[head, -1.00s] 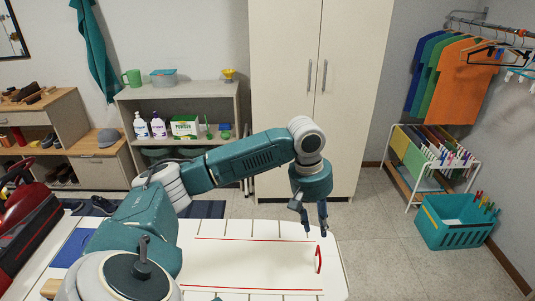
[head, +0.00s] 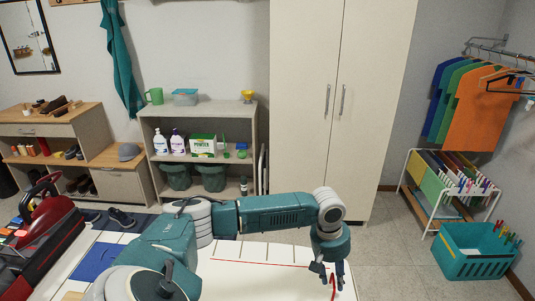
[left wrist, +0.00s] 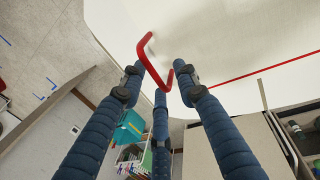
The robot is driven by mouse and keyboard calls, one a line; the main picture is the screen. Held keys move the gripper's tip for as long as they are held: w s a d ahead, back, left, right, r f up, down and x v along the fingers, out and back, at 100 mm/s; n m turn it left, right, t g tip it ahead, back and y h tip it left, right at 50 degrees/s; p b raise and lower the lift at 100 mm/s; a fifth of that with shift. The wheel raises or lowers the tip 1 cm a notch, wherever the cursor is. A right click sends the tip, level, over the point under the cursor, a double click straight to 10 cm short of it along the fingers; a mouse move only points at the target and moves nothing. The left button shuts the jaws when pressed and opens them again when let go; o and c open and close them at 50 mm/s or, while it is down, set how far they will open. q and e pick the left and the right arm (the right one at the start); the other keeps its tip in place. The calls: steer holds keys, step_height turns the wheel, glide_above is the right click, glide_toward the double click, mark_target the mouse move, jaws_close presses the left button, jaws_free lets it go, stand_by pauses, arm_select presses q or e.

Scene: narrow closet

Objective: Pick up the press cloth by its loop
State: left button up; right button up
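The press cloth (head: 265,281) appears as a pale sheet with red edge lines, lying flat on the white board below the middle of the head view. Its red loop (head: 333,285) stands up at the right end. My left gripper (head: 330,277) points down at the loop, its fingers spread. In the left wrist view, the loop (left wrist: 150,64) runs between the open fingers of my left gripper (left wrist: 158,78), with nothing clamped. Whether any finger touches the loop is unclear. My right gripper is not in view.
A red machine (head: 45,240) stands at the left. A low shelf (head: 205,158) with bottles and a tall cabinet (head: 340,100) stand behind. A drying rack (head: 448,185) and teal basket (head: 475,252) are at the right. The floor between basket and board is clear.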

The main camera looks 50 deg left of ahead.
arm_select(q)
jaws_close()
steer(key=shift+r, duration=0.1)
